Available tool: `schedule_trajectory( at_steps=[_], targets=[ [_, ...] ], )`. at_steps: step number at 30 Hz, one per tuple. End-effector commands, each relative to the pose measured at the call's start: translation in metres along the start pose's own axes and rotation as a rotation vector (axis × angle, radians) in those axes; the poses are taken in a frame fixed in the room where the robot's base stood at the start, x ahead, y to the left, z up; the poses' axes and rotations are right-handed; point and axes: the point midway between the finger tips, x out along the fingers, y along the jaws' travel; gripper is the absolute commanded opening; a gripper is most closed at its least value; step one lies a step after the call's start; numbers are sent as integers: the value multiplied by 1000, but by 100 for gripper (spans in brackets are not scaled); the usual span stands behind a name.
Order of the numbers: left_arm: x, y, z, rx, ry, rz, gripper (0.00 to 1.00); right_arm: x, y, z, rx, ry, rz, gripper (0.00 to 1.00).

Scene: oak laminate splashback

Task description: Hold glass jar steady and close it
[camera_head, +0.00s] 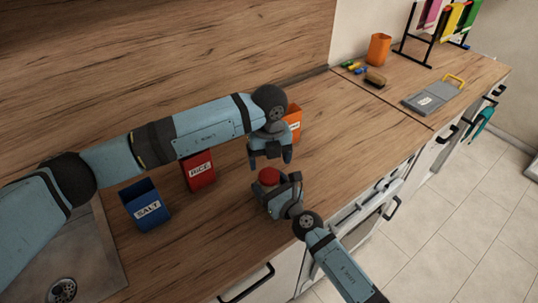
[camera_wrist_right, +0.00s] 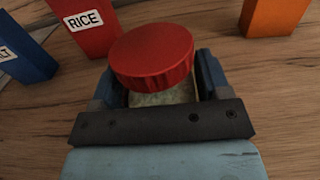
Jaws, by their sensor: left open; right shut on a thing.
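The glass jar (camera_wrist_right: 165,96) stands between the fingers of my right gripper (camera_wrist_right: 158,82), which is shut on its body. A red ribbed lid (camera_wrist_right: 152,55) sits over the jar's top; I cannot tell whether it is screwed down. In the head view the lid (camera_head: 268,176) shows beside my right gripper (camera_head: 279,187), which hides most of the jar. My left gripper (camera_head: 270,160) is open and empty, pointing down just above and behind the lid, apart from it.
A blue salt box (camera_head: 146,206), a red rice box (camera_head: 199,170) and an orange box (camera_head: 293,122) stand around on the wooden counter (camera_head: 220,240). A sink (camera_head: 90,250) is at the left. A grey board, orange cup and rack stand at the far right.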

Motion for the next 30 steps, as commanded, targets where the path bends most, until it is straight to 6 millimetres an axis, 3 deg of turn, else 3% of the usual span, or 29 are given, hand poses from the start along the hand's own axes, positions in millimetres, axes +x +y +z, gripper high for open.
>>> schedule_trajectory(
  at_steps=[9, 20, 25, 30],
  targets=[
    [-22, 1, 0, -359, 0, 0, 80, 0, 0, 0, 0, -1, -1, 4],
    [-23, 1, 0, -385, 0, 0, 80, 0, 0, 1, -1, -1, -1, 4],
    [-11, 1, 0, -384, 1, 2, 80, 0, 0, 1, -1, -1, -1, 4],
    [16, 1, 0, -385, 2, 3, 80, 0, 0, 1, 0, -1, -1, 4]
  ],
)
